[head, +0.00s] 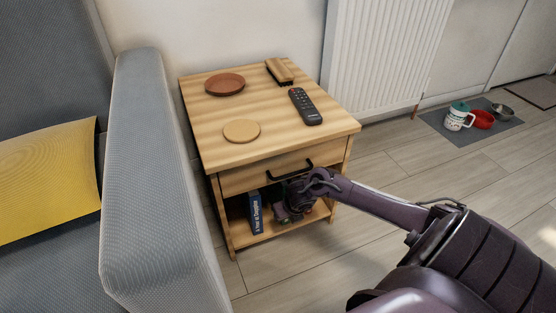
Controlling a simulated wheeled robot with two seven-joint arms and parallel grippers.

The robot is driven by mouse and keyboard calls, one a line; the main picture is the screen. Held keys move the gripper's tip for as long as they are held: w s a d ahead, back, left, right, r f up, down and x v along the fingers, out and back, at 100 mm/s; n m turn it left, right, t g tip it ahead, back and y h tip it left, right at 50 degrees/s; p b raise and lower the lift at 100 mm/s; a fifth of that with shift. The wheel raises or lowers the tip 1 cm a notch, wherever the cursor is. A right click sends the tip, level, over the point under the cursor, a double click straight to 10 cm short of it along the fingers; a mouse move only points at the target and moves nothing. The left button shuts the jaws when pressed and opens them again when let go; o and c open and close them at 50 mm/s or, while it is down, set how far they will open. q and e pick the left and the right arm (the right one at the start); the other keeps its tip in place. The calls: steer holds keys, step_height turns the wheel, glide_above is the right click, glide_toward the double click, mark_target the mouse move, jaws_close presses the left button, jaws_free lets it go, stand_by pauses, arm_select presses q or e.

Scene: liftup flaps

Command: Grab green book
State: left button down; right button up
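A wooden side table (245,150) has a drawer with a dark handle and an open shelf below it. A blue book (255,212) stands upright on the left side of the shelf. I cannot make out a green book; my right gripper and wrist cover much of the shelf to the right of the blue book. My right gripper (287,214) is at the shelf opening, just below the drawer handle. Its fingers are too small and dark to show whether they are open or shut or hold something. My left gripper is out of view.
On the tabletop are a brown dish (225,84), a round coaster (241,131), a remote (305,106) and a wooden brush (280,71). A grey armchair (160,200) stands close on the left, a radiator (385,55) behind. Floor on the right is clear up to a mat (470,134) with dishes.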

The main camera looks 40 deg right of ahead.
steer(key=shift+f, duration=0.25)
stand_by(0.3)
jaws_close()
stand_by(0.4)
